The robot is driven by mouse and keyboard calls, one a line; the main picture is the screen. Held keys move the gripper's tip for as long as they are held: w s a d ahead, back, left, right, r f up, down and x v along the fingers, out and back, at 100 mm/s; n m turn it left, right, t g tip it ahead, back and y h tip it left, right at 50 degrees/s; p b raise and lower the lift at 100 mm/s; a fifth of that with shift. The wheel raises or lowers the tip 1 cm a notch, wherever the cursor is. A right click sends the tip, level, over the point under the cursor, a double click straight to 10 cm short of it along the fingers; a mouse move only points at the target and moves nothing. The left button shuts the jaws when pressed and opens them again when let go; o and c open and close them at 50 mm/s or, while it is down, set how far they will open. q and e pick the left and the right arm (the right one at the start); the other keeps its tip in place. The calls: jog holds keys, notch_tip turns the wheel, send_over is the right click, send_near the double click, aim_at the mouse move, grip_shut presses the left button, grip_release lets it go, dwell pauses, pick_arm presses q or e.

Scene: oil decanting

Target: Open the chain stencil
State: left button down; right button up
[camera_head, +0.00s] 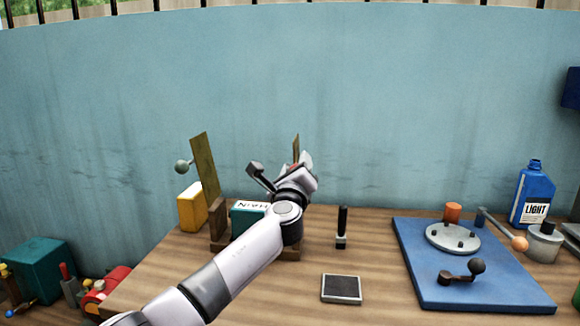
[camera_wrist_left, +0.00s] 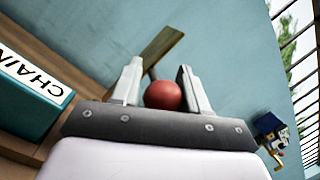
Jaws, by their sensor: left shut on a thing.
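A teal block labelled CHAIN (camera_head: 248,218) stands in the wooden holder at the back left of the table; it also shows in the left wrist view (camera_wrist_left: 28,98). A thin brass stencil plate (camera_head: 296,145) stands raised beside it, mostly hidden behind my arm; in the left wrist view the plate (camera_wrist_left: 161,47) lies beyond my fingers. My left gripper (camera_head: 304,162) is shut on the plate's red ball knob (camera_wrist_left: 163,96). The knob sits between the two fingers. My right gripper is not in view.
Another raised brass plate (camera_head: 205,165) with a grey knob stands left, near a yellow block (camera_head: 192,208). A black-handled stamp (camera_head: 342,228) and dark pad (camera_head: 341,289) are right of my arm. A blue board (camera_head: 480,300) and blue LIGHT bottle (camera_head: 534,190) stand further right.

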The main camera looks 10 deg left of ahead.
pick_arm(q)
jog(key=shift+s+d, duration=0.1)
jog(key=shift+d, duration=0.35)
jog(key=c, duration=0.7)
grip_release()
jog(key=shift+a, duration=0.15)
jog(key=shift+s+f+p, duration=0.2)
jog(key=shift+s+p, duration=0.25)
jog(key=shift+s, duration=0.55)
jog(key=shift+s+f, duration=0.25)
jog(key=shift+s, duration=1)
jog(key=shift+s+f, duration=0.25)
jog(key=shift+s, duration=0.95)
